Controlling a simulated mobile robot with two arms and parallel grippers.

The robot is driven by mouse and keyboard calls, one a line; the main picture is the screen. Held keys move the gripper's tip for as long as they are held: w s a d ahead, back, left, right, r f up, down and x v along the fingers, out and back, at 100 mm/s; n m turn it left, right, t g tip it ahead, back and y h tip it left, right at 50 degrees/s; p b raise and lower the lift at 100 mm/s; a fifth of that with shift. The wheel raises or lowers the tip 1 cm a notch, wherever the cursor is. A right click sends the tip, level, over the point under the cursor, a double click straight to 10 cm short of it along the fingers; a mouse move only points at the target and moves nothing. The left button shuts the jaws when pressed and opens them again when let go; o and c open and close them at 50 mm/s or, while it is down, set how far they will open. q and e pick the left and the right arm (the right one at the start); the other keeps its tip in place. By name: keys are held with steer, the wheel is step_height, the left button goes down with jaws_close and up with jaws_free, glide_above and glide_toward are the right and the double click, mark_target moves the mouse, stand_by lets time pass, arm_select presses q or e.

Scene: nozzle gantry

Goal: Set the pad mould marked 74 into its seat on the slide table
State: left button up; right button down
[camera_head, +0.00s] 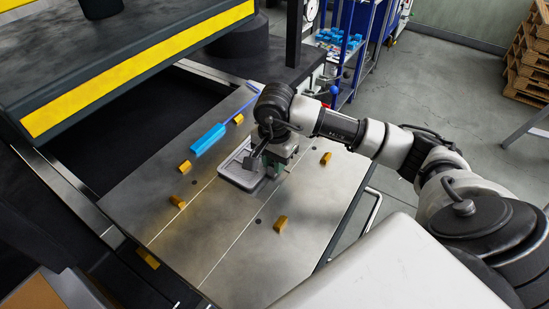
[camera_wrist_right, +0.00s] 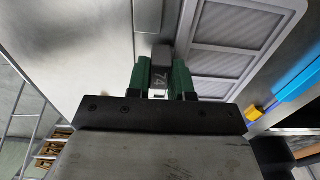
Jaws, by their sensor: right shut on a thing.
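The pad mould (camera_head: 236,174) is a light grey, shallow tray with recessed panels over the middle of the metal slide table (camera_head: 225,245). In the right wrist view its panelled face (camera_wrist_right: 228,38) fills the upper right. A dark tab marked 74 (camera_wrist_right: 159,82) stands at its edge. My right gripper (camera_head: 272,160) is at the mould's right side. Its green fingers (camera_wrist_right: 161,80) are shut on the tab. I cannot tell whether the mould touches the table or is slightly above it. The seat is not clearly visible around the mould and gripper. My left gripper is not in view.
Several yellow blocks, such as one at the front right (camera_head: 280,223) and one at the left (camera_head: 177,202), stand on the table. A blue long-handled tool (camera_head: 208,139) lies behind the mould. A yellow-striped machine beam (camera_head: 130,72) overhangs the left. The table's front is clear.

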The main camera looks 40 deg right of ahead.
steer(key=shift+f+b, duration=0.2)
steer(key=shift+b, duration=0.1)
steer(key=c, duration=1)
jaws_free()
steer(key=shift+r, duration=0.1)
steer(key=shift+r+p, duration=0.3)
step_height(320, 180, up, 12)
steer(key=b, duration=0.2)
steer(key=shift+f+b, duration=0.15)
steer(key=shift+b, duration=0.2)
